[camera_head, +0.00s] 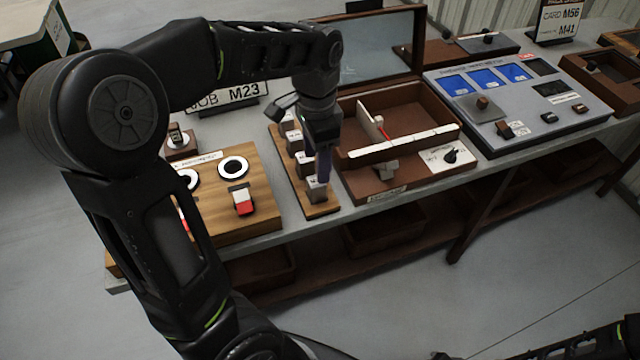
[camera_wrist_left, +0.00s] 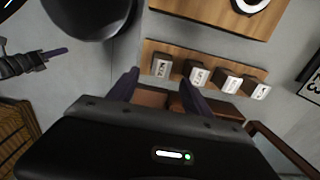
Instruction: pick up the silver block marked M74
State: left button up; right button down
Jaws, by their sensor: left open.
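The front one (camera_head: 317,190) is the leftmost in the left wrist view (camera_wrist_left: 161,66). Its label shows there, but I cannot read it surely as M74. The other blocks (camera_wrist_left: 197,73) run toward the back. My left gripper (camera_head: 322,172) points down at the front block in the head view. In the left wrist view its two fingers (camera_wrist_left: 158,92) are apart with no block between them. My right gripper (camera_wrist_left: 45,58) shows small and apart from the blocks.
An open brown box (camera_head: 440,115) with a raised lid stands right of the strip. A wooden board with white rings (camera_head: 262,195) is to its left. A JOB M23 sign (camera_head: 240,95) stands behind. A grey console (camera_head: 500,125) is farther right. Floor in front is clear.

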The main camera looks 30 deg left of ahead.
aim_at(316, 183)
pick_arm(q)
jog(key=shift+w+f, duration=0.1)
jog(key=shift+f, duration=1.25)
jog(key=shift+a+f, duration=0.1)
jog(key=shift+f, duration=2.5)
grip_shut()
